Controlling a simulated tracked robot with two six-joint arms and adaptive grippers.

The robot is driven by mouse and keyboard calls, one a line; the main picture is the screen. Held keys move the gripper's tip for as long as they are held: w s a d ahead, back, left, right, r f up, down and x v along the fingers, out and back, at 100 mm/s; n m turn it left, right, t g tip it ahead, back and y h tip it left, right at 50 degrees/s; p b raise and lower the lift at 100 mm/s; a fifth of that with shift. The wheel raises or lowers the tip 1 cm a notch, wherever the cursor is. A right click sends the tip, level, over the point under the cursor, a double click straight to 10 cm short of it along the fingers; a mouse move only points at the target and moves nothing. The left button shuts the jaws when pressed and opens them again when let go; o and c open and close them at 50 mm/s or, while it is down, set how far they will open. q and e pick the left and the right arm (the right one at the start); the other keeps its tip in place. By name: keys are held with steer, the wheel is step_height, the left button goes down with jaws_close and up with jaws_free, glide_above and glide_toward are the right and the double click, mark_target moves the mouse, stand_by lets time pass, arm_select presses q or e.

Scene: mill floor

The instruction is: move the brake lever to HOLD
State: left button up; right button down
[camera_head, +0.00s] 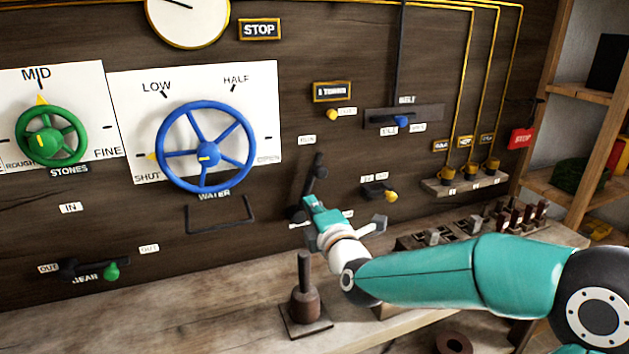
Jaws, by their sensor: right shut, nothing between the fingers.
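A black lever (318,172) on the dark plank wall, right of the blue wheel, is likely the brake lever. It stands roughly upright, its upper end close below a small white label (307,139) that seems to read RUN. Its lower part is partly hidden by my right gripper (310,203). The labels beside its lower end are partly covered and I cannot read HOLD on them. My right gripper is shut and empty, in front of or touching the lever's lower part; I cannot tell which. My left gripper is not in view.
A blue WATER wheel (208,147) and green STONES wheel (52,135) are at left. A yellow-knobbed lever (391,195) and blue-knobbed lever (402,122) are at right. An upright handle on a plate (304,290) stands on the bench (190,300), close to my right wrist.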

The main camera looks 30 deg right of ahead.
steer(key=w+d+p, duration=0.3)
steer(key=w+d, duration=0.3)
steer(key=w, duration=0.2)
steer(key=shift+r, duration=0.15)
steer(key=shift+w, duration=0.15)
